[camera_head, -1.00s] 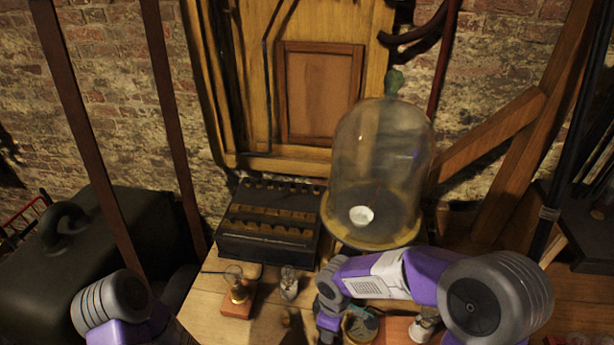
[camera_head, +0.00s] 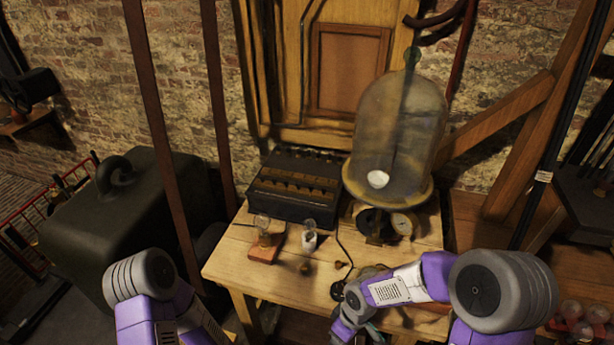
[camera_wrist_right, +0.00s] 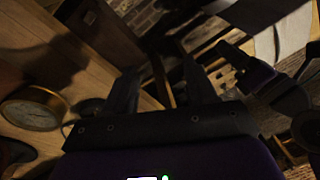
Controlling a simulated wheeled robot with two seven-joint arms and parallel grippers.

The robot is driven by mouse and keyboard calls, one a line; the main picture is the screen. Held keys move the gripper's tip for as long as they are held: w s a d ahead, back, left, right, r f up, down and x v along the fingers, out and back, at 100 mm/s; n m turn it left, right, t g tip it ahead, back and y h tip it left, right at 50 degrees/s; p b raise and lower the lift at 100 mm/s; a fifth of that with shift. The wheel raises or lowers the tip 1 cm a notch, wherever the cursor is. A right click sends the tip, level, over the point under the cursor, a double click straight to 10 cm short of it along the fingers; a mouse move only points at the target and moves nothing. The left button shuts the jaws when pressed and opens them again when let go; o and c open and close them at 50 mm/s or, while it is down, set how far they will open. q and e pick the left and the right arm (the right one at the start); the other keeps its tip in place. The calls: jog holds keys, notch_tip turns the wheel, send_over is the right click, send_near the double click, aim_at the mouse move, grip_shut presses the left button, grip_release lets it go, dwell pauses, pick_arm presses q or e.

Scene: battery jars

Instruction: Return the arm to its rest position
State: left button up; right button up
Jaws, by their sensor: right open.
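My right arm comes in from the right in the head view and bends down to the table's front edge. My right gripper shows in the right wrist view (camera_wrist_right: 162,85), with its two dark fingers spread apart and nothing between them. In the head view its fingers are too small and dark to make out. My left arm's purple and grey links are at the lower left of the head view, but the left gripper is out of frame.
The wooden table (camera_head: 232,258) holds a black slotted box (camera_head: 297,190), a glass bell jar (camera_head: 400,130), a round dial (camera_head: 402,223) and two small glass pieces (camera_head: 263,226) (camera_head: 309,238). A dark case (camera_head: 110,235) stands left. The floor shows at lower left.

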jog(key=s+f+m+y, duration=0.1)
jog(key=s+f+m, duration=0.3)
jog(key=f+m, duration=0.2)
jog(key=s+f+m+t+y, duration=0.1)
jog(key=s+f+m, duration=0.3)
jog(key=f+m, duration=0.2)
notch_tip(320, 180, down, 3)
jog(key=shift+d+r, duration=0.2)
jog(key=shift+d, duration=0.25)
